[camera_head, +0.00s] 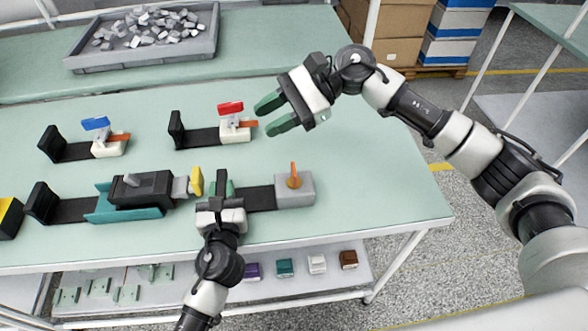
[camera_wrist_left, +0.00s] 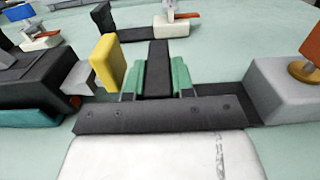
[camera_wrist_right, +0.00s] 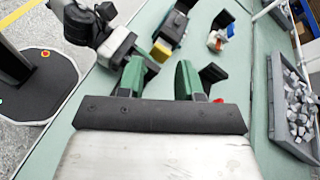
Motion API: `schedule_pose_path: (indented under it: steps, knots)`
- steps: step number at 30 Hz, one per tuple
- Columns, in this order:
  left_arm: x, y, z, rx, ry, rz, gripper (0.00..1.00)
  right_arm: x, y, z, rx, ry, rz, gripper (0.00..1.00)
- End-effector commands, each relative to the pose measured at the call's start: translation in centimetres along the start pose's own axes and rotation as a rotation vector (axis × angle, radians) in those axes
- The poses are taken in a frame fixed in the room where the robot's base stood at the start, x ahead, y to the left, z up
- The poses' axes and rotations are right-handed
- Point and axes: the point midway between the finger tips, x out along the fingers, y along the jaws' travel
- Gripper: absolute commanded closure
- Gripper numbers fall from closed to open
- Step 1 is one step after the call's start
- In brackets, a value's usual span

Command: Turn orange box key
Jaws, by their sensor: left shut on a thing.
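The orange key (camera_head: 294,176) stands upright on a grey box (camera_head: 307,190) at the right end of a black base strip (camera_head: 261,198). In the left wrist view, the key (camera_wrist_left: 311,48) and grey box (camera_wrist_left: 280,90) are at the right edge. A black upright plate (camera_wrist_left: 158,65) stands at the strip's left end. My left gripper (camera_head: 222,188) is shut on this plate, with its green fingers on either side. My right gripper (camera_head: 268,115) is open and empty above the table, up and left of the key; its spread fingers show in the right wrist view (camera_wrist_right: 158,78).
A fixture with a yellow plate (camera_head: 196,181) and teal tray (camera_head: 98,211) stands just left of my left gripper. Fixtures with a red lever (camera_head: 231,107) and blue lever (camera_head: 96,123) stand farther back. The table (camera_head: 370,170) is clear right of the grey box.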

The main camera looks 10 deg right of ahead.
Motion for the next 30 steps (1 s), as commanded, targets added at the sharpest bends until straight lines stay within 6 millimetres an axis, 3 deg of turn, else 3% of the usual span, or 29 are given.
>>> schedule_pose_path:
  steps: [1, 4, 9, 12, 20, 30]
  knots:
    - [0.0, 0.0, -0.1, 0.000, 0.001, 0.001, 1.00, 1.0, 0.9, 0.3, -0.146, 0.106, 0.117, 0.65]
    - [0.0, 0.1, -0.1, 0.000, 0.001, 0.001, 1.00, 1.6, 2.6, -0.6, -0.405, 0.322, 0.356, 0.65]
    - [0.0, 0.1, -0.1, 0.000, 0.001, 0.002, 1.00, 0.1, 3.5, -1.9, -0.700, 0.623, 0.696, 0.65]
    - [0.0, 0.1, -0.1, 0.000, 0.001, 0.002, 1.00, -1.1, 3.4, -2.2, -0.789, 0.739, 0.830, 0.65]
    - [0.0, 0.1, -0.1, 0.000, 0.001, 0.002, 1.00, -1.9, 3.5, -3.3, -0.848, 0.835, 0.943, 0.65]
    - [0.0, 0.1, -0.1, 0.000, 0.001, 0.001, 1.00, 0.4, 5.8, -9.0, -0.844, 0.830, 0.941, 0.65]
